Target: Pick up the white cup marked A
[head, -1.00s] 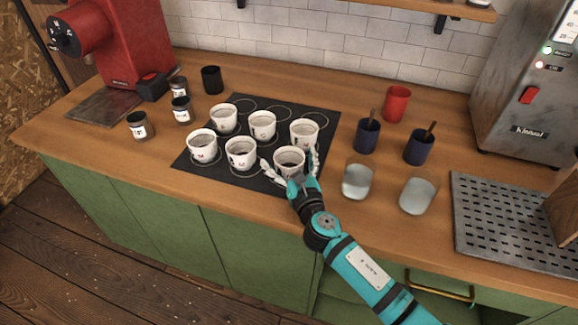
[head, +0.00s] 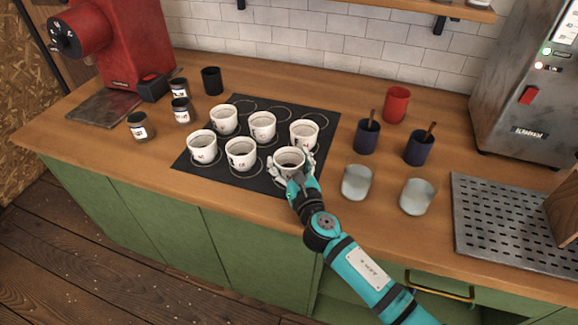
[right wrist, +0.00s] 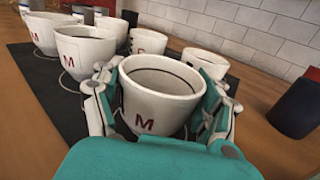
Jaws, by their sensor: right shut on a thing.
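My right gripper (head: 292,168) is shut around a white cup (head: 289,156) at the front right of the dark mat. In the right wrist view this cup (right wrist: 158,92) bears a red letter M on its near side and stands upright between the fingers. I cannot tell whether it touches the mat. Several other white cups stand on the mat; the one beside it (right wrist: 88,52) also shows a red M. The marks on the rest are too small or turned to read, and I see no clear A. My left gripper is not in view.
The dark mat (head: 234,178) has free ringed spots at its back. Two dark blue cups (head: 367,137), a red cup (head: 396,104) and two pale glasses (head: 357,182) stand to the right. Small jars (head: 140,127) and a red grinder (head: 118,45) are at left.

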